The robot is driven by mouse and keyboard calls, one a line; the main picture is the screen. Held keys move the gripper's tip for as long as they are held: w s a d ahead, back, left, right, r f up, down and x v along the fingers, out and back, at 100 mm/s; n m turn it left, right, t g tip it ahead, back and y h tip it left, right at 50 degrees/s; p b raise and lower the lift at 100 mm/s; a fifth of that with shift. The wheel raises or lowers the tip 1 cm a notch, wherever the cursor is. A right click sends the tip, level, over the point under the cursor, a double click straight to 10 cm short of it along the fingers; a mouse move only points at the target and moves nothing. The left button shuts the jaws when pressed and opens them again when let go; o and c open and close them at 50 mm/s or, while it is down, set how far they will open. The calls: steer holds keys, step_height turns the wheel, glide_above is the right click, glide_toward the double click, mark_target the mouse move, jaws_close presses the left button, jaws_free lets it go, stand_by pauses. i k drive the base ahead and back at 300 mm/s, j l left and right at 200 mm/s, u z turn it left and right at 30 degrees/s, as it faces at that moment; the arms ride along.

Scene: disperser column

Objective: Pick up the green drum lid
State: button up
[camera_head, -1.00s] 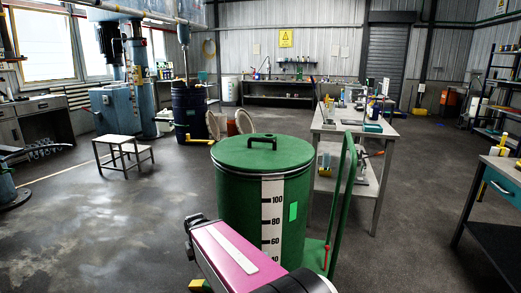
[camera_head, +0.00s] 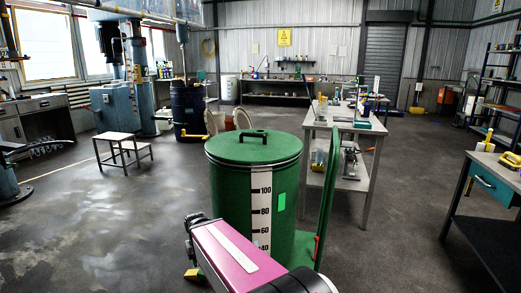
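The green drum lid (camera_head: 253,149) lies flat on top of a green drum (camera_head: 230,205) in the middle of the view. The lid has a dark bar handle (camera_head: 253,135) standing up at its centre. A pale band runs around the drum's top edge, and a white scale strip (camera_head: 262,212) with black numbers runs down its front. My pink arm link crosses the bottom of the view in front of the drum's lower part. No gripper fingers can be made out, and nothing is seen touching the lid.
A green upright frame (camera_head: 327,195) stands close at the drum's right. Behind it is a workbench (camera_head: 345,128) with tools. A side table with a teal drawer (camera_head: 495,186) stands at right, a step stool (camera_head: 118,138) at left. Floor is open on both sides.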

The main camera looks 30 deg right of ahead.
mark_target(243, 145)
steer(key=k+z, duration=0.15)
steer(key=z, duration=0.35)
steer(key=k+l+z, duration=0.15)
steer(key=z, duration=0.3)
